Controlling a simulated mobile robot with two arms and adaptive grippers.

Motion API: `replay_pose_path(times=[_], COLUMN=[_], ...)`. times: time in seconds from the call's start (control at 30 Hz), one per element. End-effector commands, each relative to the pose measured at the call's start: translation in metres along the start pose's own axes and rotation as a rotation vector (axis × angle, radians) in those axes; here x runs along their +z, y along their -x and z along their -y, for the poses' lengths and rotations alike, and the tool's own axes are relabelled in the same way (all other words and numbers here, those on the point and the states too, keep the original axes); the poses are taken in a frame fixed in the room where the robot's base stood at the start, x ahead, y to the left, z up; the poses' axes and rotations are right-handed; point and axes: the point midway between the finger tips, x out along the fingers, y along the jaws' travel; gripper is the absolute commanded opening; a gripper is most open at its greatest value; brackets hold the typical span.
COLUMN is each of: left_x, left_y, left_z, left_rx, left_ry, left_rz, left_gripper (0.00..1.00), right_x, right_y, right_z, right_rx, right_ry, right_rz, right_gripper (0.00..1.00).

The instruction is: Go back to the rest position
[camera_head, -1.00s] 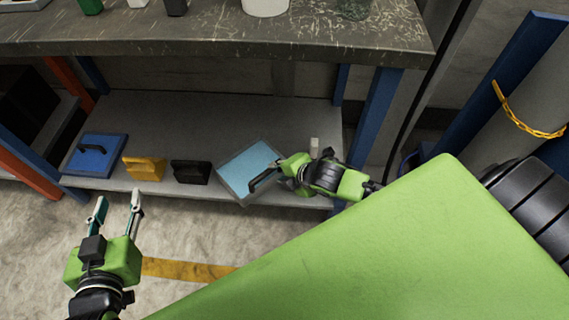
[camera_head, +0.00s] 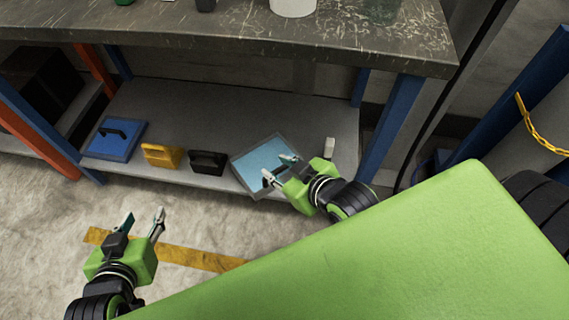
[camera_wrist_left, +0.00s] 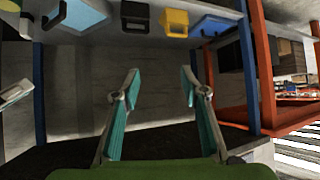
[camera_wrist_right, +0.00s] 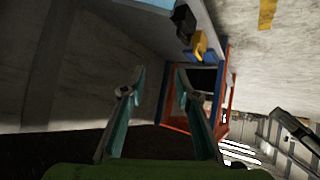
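My left gripper (camera_head: 142,217) is open and empty, in front of the shelf and above the floor. The left wrist view also shows its two fingers (camera_wrist_left: 158,85) apart with nothing between them. My right gripper (camera_head: 278,166) is open. In the head view it overlaps the light-blue case (camera_head: 262,153), which lies skewed at the front edge of the lower shelf. The right wrist view shows its fingers (camera_wrist_right: 159,82) spread and empty. The case's handle is hard to make out behind the fingers.
On the lower shelf (camera_head: 240,105) stand a blue case (camera_head: 113,143), a yellow case (camera_head: 162,155), a black case (camera_head: 207,161) and a small white object (camera_head: 329,147). The worktop (camera_head: 240,35) overhangs them. A blue post (camera_head: 390,128) stands right of the shelf. Open floor lies in front.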

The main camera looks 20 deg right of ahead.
Motion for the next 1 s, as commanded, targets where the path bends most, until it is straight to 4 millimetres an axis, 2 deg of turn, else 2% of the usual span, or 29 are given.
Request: replay_pose_path(times=[0.07, 0.17, 0.77, 0.87, 1.0], left_x=[0.000, 0.000, 0.004, 0.017, 0.054], left_y=[0.000, 0.000, -0.004, -0.016, -0.038], left_z=[0.000, 0.000, -0.001, -0.001, -0.001], left_rx=[0.000, 0.000, 0.003, 0.003, 0.004], left_ry=[0.000, 0.000, 0.000, 0.000, -0.001], left_rz=[-0.001, -0.001, 0.019, 0.065, 0.161], left_gripper=[0.40, 0.40, 0.40, 0.40, 0.40], right_x=[-0.003, -0.004, -0.001, 0.012, 0.048], right_y=[0.011, 0.015, 0.011, -0.001, -0.024], right_z=[-0.005, -0.008, -0.007, -0.005, 0.000], right_rx=[0.021, 0.034, 0.030, 0.026, 0.016], right_ry=[-0.113, -0.169, -0.169, -0.169, -0.170], right_rz=[-0.005, -0.007, 0.011, 0.057, 0.153], right_gripper=[0.29, 0.29, 0.29, 0.29, 0.29])
